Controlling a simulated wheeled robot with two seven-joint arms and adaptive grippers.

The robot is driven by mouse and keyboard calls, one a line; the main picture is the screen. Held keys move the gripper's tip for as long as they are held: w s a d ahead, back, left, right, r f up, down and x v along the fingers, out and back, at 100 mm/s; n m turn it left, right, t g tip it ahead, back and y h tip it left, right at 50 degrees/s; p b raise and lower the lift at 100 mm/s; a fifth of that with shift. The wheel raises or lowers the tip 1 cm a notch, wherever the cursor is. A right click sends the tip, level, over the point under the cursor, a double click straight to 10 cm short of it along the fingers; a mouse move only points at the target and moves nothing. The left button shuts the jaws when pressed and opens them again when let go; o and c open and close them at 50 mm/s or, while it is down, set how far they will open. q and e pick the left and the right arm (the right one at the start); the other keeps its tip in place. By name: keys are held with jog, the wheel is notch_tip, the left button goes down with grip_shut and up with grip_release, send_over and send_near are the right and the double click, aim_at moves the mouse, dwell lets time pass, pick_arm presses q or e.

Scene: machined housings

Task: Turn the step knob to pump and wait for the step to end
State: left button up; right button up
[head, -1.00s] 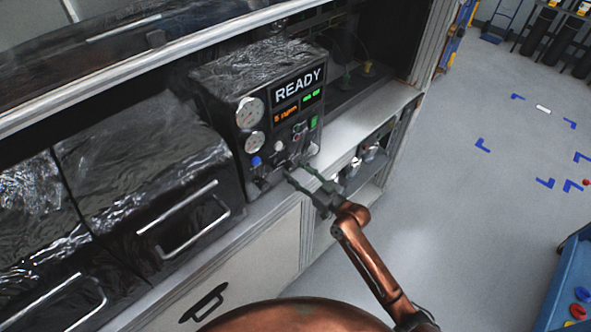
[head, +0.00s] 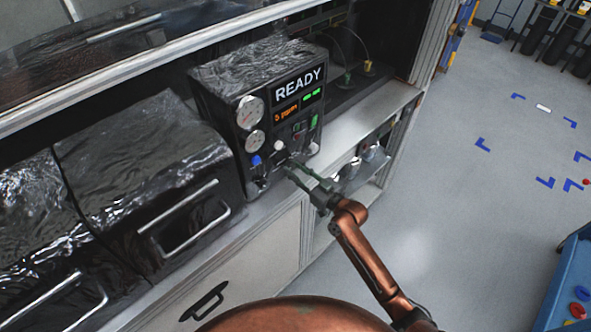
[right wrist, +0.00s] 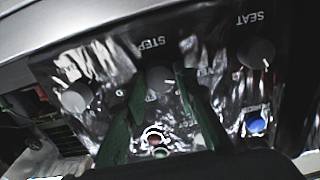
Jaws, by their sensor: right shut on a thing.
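The black control box (head: 245,95) stands on the bench in the head view, with a lit READY display (head: 298,84) and a smaller orange readout (head: 286,113) whose text is too blurred to read surely. In the right wrist view the grey step knob (right wrist: 160,79) sits under the upside-down STEP label. My right gripper (head: 293,166) reaches the lower front panel of the box. Its green fingers stand on either side of the step knob in the wrist view and are shut on it. The knob's pointer setting is not clear. My left gripper is not in view.
Two gauges (head: 250,112) sit on the box's left front. Foil-like covered units with handles (head: 185,222) stand left.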

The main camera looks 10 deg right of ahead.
jog(key=shift+m, duration=0.3)
jog(key=m+p, duration=0.2)
jog(key=m, duration=0.1)
jog(key=shift+r+m, duration=0.1)
jog(key=shift+m, duration=0.2)
jog(key=shift+m+p, duration=0.85)
jog(key=shift+m, duration=1.45)
jog(key=o, duration=1.2)
jog(key=shift+c, duration=0.2)
